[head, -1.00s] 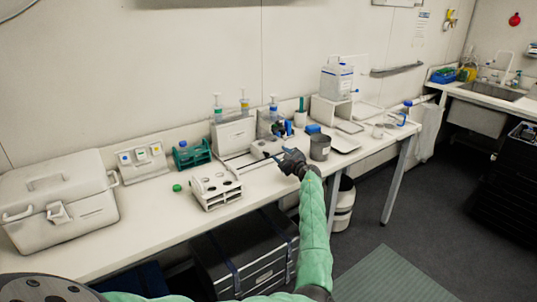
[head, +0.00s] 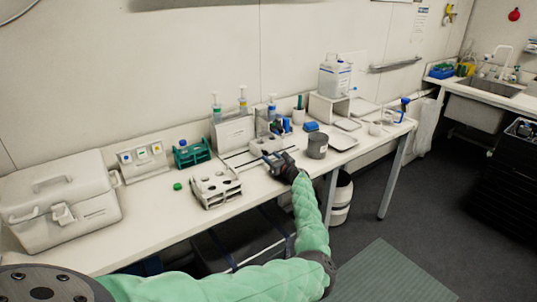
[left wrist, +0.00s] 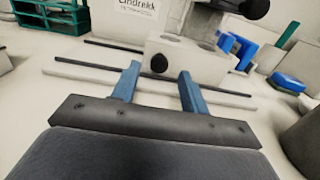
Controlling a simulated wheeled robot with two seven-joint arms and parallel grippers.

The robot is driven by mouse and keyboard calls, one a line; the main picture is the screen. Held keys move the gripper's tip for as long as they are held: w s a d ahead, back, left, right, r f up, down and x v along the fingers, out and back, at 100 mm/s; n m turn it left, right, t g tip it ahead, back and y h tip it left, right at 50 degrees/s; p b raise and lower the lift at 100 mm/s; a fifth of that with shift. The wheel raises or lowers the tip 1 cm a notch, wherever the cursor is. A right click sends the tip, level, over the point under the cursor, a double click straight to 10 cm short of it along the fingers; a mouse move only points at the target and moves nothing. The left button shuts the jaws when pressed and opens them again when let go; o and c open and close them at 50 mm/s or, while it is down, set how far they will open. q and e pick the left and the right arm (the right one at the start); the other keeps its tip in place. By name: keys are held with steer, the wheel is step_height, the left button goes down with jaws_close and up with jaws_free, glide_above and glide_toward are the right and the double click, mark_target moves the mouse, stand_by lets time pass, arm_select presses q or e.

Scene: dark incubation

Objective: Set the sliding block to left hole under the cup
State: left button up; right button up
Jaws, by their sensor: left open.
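The white sliding block (left wrist: 190,62) sits on dark rails in the left wrist view, with a black knob on its front face and round holes in its top. In the head view the block (head: 264,146) is partly behind my left gripper (head: 272,158). In the left wrist view my left gripper (left wrist: 159,80) is open and empty, with its blue fingers pointing at the block's front around the knob's line. I cannot tell whether they touch it. A grey part with a black knob hangs above the block. A dark grey cup (head: 317,147) stands right of the gripper.
A white rack with holes (head: 214,187) and a green cap (head: 177,186) lie to the left on the bench. A green rack (head: 192,153) stands behind. A white panel (head: 232,132) stands behind the rails. A flat pan (head: 343,141) lies beyond the cup.

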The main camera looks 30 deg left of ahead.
mark_target(268, 147)
arm_select(q)
steer(key=shift+x, duration=1.3)
jaws_close()
